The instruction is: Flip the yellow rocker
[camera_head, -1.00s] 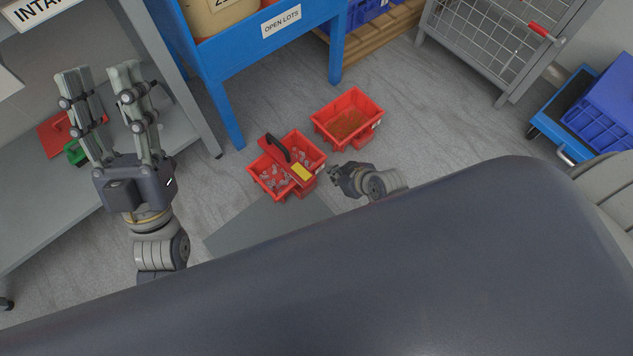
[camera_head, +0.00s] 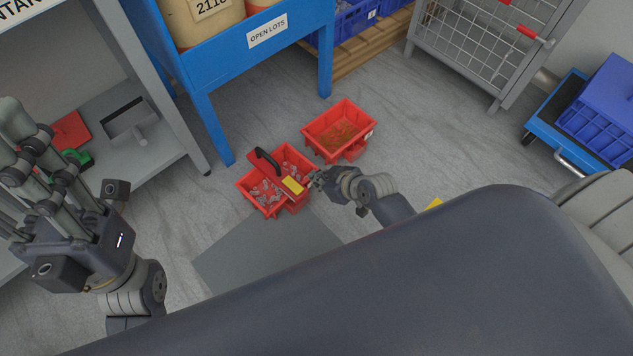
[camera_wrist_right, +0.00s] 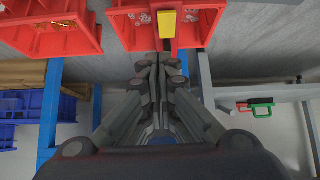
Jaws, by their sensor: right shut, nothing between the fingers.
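The yellow rocker (camera_head: 292,185) sits on the near end of a red bar across a red bin (camera_head: 246,187). A black handle (camera_head: 266,160) stands at the bar's other end. My right gripper (camera_head: 317,180) is shut and empty, just right of the rocker in the head view. In the right wrist view the rocker (camera_wrist_right: 166,23) shows just beyond the shut fingertips (camera_wrist_right: 160,60); I cannot tell whether they touch. Which way the rocker is tipped is unclear. My left gripper (camera_head: 14,160) is at the left edge, partly cut off, fingers apart, away from the bin.
Another red bin (camera_head: 312,141) with brown contents stands just behind. A grey mat (camera_head: 255,255) lies in front. A blue stand (camera_head: 225,75) is behind, a grey shelf (camera_head: 160,157) left, a wire cage (camera_head: 470,45) and blue cart (camera_head: 548,118) right. Floor between is clear.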

